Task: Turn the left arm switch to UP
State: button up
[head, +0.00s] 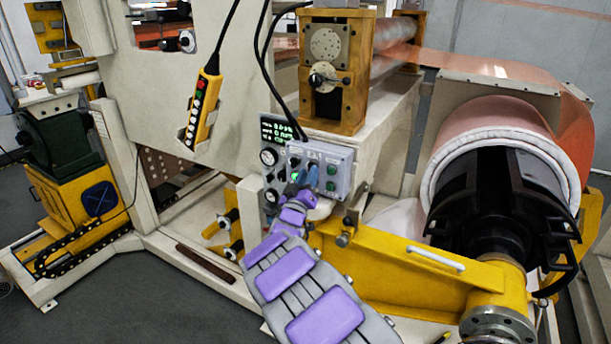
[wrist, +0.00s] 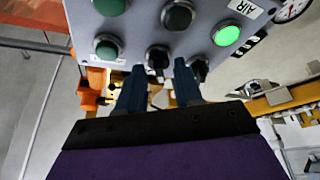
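The grey control box (head: 340,160) stands below the yellow roller frame in the head view. Its face (wrist: 140,25) fills the top of the wrist view, which looks turned over, with the AIR label tilted. A black switch knob (wrist: 158,57) lies just beyond the gap between my fingertips. A second black knob (wrist: 199,68) sits by the right finger. I cannot read which one is the left arm switch, nor its position. My gripper (wrist: 159,78) has its two blue fingers apart, with nothing clearly held. In the head view my gripper (head: 308,178) covers part of the box.
Nearby are dark green buttons (wrist: 107,48), a lit green button (wrist: 227,35) and a dark knob (wrist: 178,15). Gauges (head: 269,157) are left of the box. A yellow arm beam (head: 400,270) and the copper roll (head: 495,130) are to the right. Black cables (head: 275,75) hang above.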

jog(key=shift+w+d+r, duration=0.35)
jog(key=shift+w+d, duration=0.1)
jog(key=shift+d, duration=0.15)
jog(key=shift+o, duration=0.3)
jog(key=shift+a, duration=0.85)
jog(key=shift+d, duration=0.35)
jog(key=c, duration=0.5)
grip_shut()
jog(key=shift+f, duration=0.1)
